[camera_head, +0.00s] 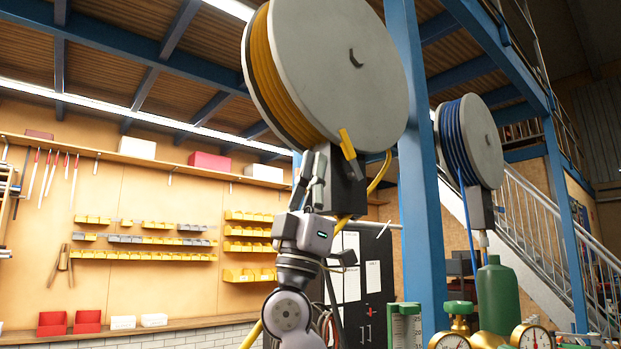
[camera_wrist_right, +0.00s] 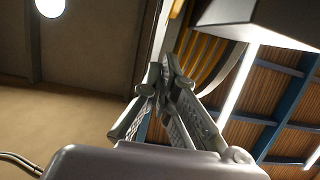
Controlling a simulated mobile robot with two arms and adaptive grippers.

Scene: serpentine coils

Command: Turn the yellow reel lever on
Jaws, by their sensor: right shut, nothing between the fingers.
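The yellow reel is a large grey disc drum (camera_head: 358,75) wound with yellow hose (camera_head: 262,70), high in the head view. Its yellow lever (camera_head: 347,145) sticks up, slightly tilted, on the dark box (camera_head: 347,185) under the drum. My right gripper (camera_head: 322,153) points upward just left of that box, its fingers shut with nothing between them. Whether it touches the box cannot be told. In the right wrist view the closed fingertips (camera_wrist_right: 163,68) point up toward the yellow hose coils (camera_wrist_right: 205,60), with the box (camera_wrist_right: 270,22) at upper right. My left gripper is out of view.
A blue post (camera_head: 415,170) stands right of the yellow reel. A blue hose reel (camera_head: 470,140) hangs beyond it. A green gas cylinder (camera_head: 496,295) and gauges (camera_head: 533,337) are at lower right. Shelves with yellow bins (camera_head: 143,255) line the back wall.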

